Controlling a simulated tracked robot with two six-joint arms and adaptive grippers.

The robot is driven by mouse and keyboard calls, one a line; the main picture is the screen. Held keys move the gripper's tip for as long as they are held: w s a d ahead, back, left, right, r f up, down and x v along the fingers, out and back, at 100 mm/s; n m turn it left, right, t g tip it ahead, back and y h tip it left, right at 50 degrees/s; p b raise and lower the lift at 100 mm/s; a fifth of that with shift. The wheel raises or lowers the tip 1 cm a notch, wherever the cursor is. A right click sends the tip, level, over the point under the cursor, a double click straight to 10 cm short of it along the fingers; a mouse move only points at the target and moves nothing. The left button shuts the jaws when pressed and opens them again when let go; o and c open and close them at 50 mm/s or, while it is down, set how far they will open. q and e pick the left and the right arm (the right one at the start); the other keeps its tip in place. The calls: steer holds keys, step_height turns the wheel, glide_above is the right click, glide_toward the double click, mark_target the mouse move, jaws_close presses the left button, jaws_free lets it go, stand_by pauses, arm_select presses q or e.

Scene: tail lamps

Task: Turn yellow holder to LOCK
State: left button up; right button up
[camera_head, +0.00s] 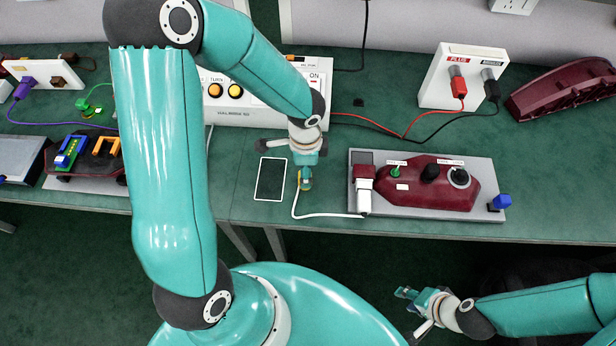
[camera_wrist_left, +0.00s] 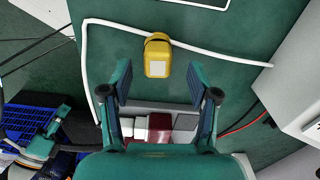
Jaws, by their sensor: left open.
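I see no contact. In the head view my left gripper (camera_head: 306,182) points down over the table and largely hides the holder. My right gripper (camera_head: 407,294) hangs in front of the table, far from the holder; its finger gap is unclear. I cannot read a LOCK mark.
A grey plate (camera_head: 485,170) carrying a dark red lamp unit (camera_head: 425,183) lies right of my left gripper. A dark white-edged panel (camera_head: 271,179) lies left of it. Behind stands a white control box (camera_head: 260,112) with buttons. Red and black cables cross the table.

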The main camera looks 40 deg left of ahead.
arm_select(q)
steer(key=shift+f, duration=1.45)
steer(key=c, duration=1.1)
steer(key=shift+r, duration=0.15)
steer(key=shift+r, duration=0.6)
step_height(320, 180, up, 19)
steer(key=shift+f+p, duration=0.15)
steer(key=shift+p, duration=0.55)
